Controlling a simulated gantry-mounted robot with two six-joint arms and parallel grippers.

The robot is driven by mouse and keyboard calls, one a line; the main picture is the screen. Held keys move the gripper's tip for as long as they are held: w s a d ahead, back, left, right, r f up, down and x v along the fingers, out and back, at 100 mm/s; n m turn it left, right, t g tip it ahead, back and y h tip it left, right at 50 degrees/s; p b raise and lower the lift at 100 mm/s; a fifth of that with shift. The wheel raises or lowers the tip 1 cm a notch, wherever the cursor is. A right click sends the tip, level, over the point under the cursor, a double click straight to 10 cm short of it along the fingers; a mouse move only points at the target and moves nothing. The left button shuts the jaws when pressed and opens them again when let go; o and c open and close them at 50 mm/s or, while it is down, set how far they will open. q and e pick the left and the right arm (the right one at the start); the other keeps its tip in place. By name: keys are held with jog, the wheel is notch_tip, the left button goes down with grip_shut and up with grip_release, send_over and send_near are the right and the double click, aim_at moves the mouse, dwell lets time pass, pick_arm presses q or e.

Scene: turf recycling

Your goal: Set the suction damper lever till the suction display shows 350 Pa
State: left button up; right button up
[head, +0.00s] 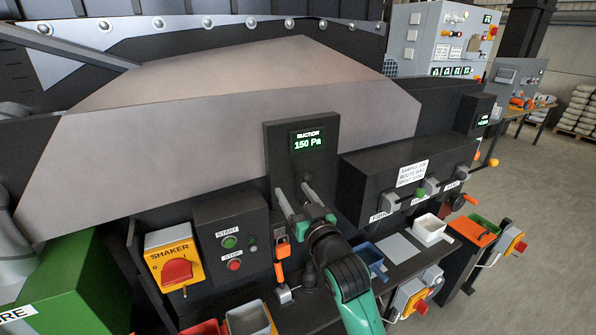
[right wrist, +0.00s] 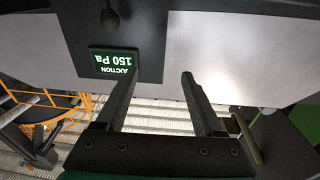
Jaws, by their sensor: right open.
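The suction display (head: 307,141) is on an upright dark panel (head: 273,165) and reads 150 Pa. In the right wrist view the display (right wrist: 114,62) appears upside down with the same reading. A dark rounded knob on a short stem (right wrist: 110,18) shows on the panel there; I cannot tell whether it is the damper lever. My right gripper (head: 292,190) is in front of the panel, below the display. In the right wrist view its two fingers (right wrist: 160,76) are apart with nothing between them. My left gripper is not in view.
An orange-handled lever (head: 281,268) is just left of my right wrist. Start and stop buttons (head: 230,242) and the yellow shaker switch (head: 174,265) are farther left.

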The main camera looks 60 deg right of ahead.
jog(key=m+g+h, duration=0.1)
jog(key=g, duration=0.1)
send_near(309, 181)
jog(key=x, duration=1.1)
jog(key=shift+w+d+r+p, duration=0.1)
jog(key=shift+w+d+p, duration=0.05)
jog(key=shift+w+p, duration=0.15)
grip_shut()
dwell(0.7)
